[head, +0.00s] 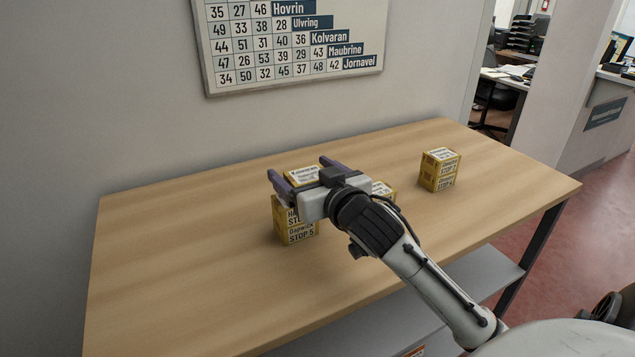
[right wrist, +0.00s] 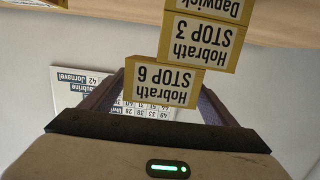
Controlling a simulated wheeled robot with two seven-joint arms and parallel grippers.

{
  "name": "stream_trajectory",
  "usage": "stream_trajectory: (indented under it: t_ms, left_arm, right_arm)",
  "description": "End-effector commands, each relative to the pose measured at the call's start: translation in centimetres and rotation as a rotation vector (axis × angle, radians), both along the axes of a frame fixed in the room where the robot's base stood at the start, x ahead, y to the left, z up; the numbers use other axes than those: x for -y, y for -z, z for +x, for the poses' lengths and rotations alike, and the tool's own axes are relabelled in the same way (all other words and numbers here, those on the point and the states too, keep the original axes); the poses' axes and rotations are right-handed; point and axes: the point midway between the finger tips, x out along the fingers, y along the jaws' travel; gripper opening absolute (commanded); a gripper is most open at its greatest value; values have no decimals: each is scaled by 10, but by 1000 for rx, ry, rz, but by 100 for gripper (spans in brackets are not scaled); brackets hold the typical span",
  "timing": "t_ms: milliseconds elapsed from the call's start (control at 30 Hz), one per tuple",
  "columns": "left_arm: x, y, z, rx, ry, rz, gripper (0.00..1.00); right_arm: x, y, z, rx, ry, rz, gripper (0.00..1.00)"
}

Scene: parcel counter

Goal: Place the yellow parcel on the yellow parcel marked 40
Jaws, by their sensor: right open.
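Yellow parcels stand in a stack (head: 297,232) at the middle left of the counter. Its bottom label reads Dapwick STOP 5. In the right wrist view, upside down, a Hobrath STOP 3 parcel (right wrist: 202,42) bears a Hobrath STOP 6 parcel (right wrist: 163,84), set slightly off to one side. My right gripper (head: 304,174) is open at the top of this stack, with its fingers either side of the top parcel; contact cannot be told. A two-high stack (head: 440,170) stands at the right. I cannot read 40 on any parcel. My left gripper is not in view.
Another yellow parcel (head: 382,188) shows partly behind my right wrist. A number board (head: 290,45) hangs on the wall behind the wooden counter (head: 170,270). The counter's left part and right end are clear.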

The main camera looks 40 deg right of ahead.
Motion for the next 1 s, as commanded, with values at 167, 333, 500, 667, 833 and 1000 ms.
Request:
stream_trajectory:
  t_ms: [167, 333, 500, 667, 833, 1000]
  left_arm:
    - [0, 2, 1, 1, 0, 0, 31]
    - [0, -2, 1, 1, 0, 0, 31]
    - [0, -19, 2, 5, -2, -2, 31]
    - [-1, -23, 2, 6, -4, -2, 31]
    - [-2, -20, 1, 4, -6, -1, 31]
    - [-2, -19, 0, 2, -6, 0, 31]
  right_arm:
    - [-10, -5, -41, -2, 0, 0, 81]
    - [-18, -13, -76, -3, 1, 3, 81]
    - [-21, -16, -91, -3, 1, 3, 81]
    - [-23, -17, -98, -1, 2, 0, 81]
    - [-23, -16, -99, 1, 2, -1, 81]
    - [-23, -16, -99, 1, 2, -1, 81]
